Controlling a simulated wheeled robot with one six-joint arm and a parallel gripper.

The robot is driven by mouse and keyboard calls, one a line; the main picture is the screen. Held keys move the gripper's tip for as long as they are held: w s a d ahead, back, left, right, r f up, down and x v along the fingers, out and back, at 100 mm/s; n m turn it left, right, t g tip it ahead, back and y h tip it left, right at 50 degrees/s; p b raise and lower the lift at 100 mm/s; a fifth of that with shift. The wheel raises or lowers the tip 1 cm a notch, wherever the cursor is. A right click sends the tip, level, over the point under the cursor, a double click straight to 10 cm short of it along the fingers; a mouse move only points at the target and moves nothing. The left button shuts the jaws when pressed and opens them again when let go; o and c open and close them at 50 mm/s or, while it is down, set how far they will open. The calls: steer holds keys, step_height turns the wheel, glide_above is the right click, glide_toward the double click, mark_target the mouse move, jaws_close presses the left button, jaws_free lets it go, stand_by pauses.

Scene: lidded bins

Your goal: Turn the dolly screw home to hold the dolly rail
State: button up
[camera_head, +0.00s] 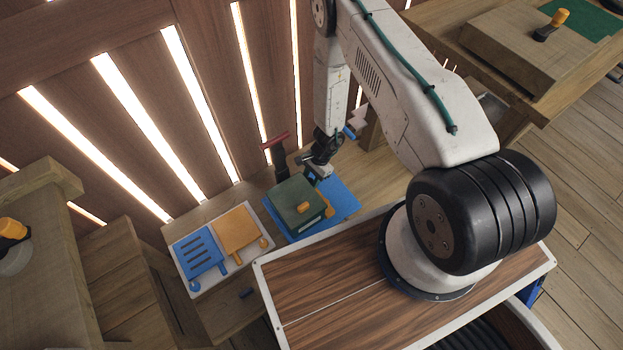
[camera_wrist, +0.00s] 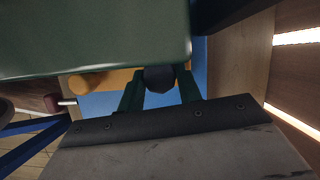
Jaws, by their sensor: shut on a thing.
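My gripper (camera_wrist: 160,88) is shut on a dark round knob, apparently the dolly screw (camera_wrist: 160,77), held between its two dark green fingers. An orange bar with a rounded end, possibly the dolly rail (camera_wrist: 112,78), lies beside the knob, below the edge of the green bin (camera_wrist: 90,35). The screw is hidden there. I cannot tell how deep the screw sits.
The bin stands on a blue base (camera_head: 345,196). A white board (camera_head: 198,290) with blue and orange plates lies to the left. A red-handled upright tool (camera_head: 275,142) stands close behind the bin. A slatted wall (camera_head: 110,100) rises behind.

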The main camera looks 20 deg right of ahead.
steer(key=shift+m+t, duration=0.7)
steer(key=shift+m, duration=0.9)
steer(key=shift+w, duration=0.1)
steer(key=o, duration=1)
steer(key=shift+v, duration=3.95)
